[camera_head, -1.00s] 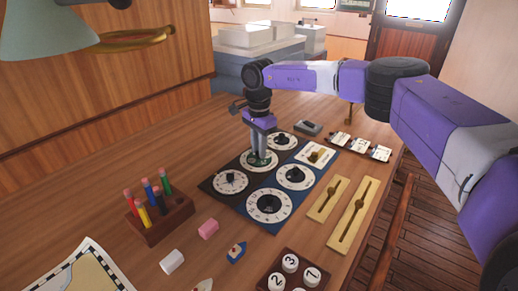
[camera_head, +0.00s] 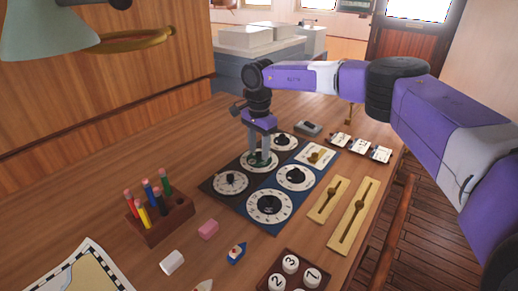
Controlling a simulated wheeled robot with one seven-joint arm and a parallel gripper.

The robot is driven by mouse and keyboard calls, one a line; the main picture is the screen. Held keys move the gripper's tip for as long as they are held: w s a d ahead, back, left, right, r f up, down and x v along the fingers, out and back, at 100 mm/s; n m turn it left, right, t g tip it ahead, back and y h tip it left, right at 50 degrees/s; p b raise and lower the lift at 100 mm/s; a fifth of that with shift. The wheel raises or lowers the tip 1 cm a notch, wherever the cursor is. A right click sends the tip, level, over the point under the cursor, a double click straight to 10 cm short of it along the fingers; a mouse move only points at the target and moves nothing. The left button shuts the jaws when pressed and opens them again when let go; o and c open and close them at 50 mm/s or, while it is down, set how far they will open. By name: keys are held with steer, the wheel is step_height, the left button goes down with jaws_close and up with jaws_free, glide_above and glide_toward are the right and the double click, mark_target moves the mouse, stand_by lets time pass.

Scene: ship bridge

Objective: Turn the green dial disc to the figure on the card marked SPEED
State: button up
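The dial panel (camera_head: 245,209) lies on the table with several round white dials with dark knobs. My gripper (camera_head: 259,157) points straight down over the middle dial of the left column. A bit of green shows on that dial, the green dial disc (camera_head: 259,162), between and under my fingers. The fingers stand apart with a gap between them; they are at the knob, and whether they touch it I cannot tell. Small cards (camera_head: 360,145) stand in a dark holder at the right rear; their writing is too small to read.
Brass sliders (camera_head: 352,213) lie right of the panel. A pen block (camera_head: 160,220), pink eraser (camera_head: 208,229), white block (camera_head: 172,262), toy boat (camera_head: 237,252) and numbered pegs (camera_head: 290,264) are in front. A grey device (camera_head: 308,128) sits behind. The left rear table is clear.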

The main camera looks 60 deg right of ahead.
mark_target(259, 153)
step_height(259, 153, up, 8)
steer(key=shift+f+b, duration=0.1)
steer(key=shift+b, duration=0.45)
stand_by(0.5)
